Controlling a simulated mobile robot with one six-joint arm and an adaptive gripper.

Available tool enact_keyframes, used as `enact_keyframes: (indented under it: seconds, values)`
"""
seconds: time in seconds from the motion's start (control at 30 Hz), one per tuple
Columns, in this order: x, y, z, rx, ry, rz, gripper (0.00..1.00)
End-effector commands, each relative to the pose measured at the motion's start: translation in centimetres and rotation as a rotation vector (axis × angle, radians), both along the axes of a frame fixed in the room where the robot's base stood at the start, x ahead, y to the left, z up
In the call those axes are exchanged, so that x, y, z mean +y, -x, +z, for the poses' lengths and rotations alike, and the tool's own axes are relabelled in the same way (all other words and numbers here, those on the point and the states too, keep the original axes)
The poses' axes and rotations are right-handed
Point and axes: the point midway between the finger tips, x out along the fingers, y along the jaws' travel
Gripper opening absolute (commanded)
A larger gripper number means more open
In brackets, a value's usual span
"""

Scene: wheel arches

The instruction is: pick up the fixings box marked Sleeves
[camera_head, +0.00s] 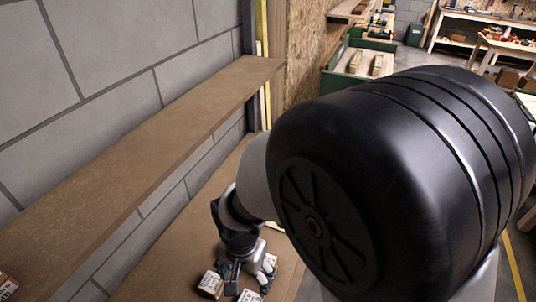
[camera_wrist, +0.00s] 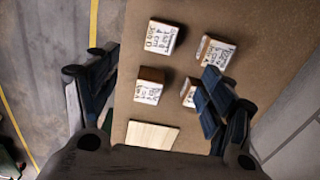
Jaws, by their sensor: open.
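Several small fixings boxes with white handwritten labels lie on a brown board (camera_wrist: 140,62). In the wrist view one is at the upper left (camera_wrist: 161,37), one at the upper right (camera_wrist: 217,50), one at the lower left (camera_wrist: 149,87) and one at the lower right (camera_wrist: 188,93). The writing is too small and blurred to tell which says Sleeves. My gripper (camera_wrist: 160,78) is open and empty above them, its fingers spread to either side. The right finger partly covers the two right boxes. In the head view my gripper (camera_head: 232,277) is low over the lower shelf among the boxes.
A pale wooden piece (camera_wrist: 152,135) lies near my gripper's palm. An upper shelf (camera_head: 140,165) runs along the grey block wall (camera_head: 120,50), with a labelled box (camera_head: 7,287) at its near end. A green crate (camera_head: 345,78) stands farther back.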

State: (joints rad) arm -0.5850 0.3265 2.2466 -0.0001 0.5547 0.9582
Motion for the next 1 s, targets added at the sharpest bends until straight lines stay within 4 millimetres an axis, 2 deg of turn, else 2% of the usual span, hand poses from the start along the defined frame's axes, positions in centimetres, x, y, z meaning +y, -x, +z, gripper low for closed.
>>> enact_keyframes:
  seconds: [0.23,0.6,0.73,1.0]
  values:
    - [0.7,0.4,-3.3,0.015,0.010,-0.015,0.75]
    - [0.6,0.4,-11.3,0.015,0.010,-0.015,0.75]
    - [0.6,0.3,-12.8,0.013,0.009,-0.014,0.75]
    - [0.7,0.2,-14.3,0.012,0.007,-0.015,0.75]
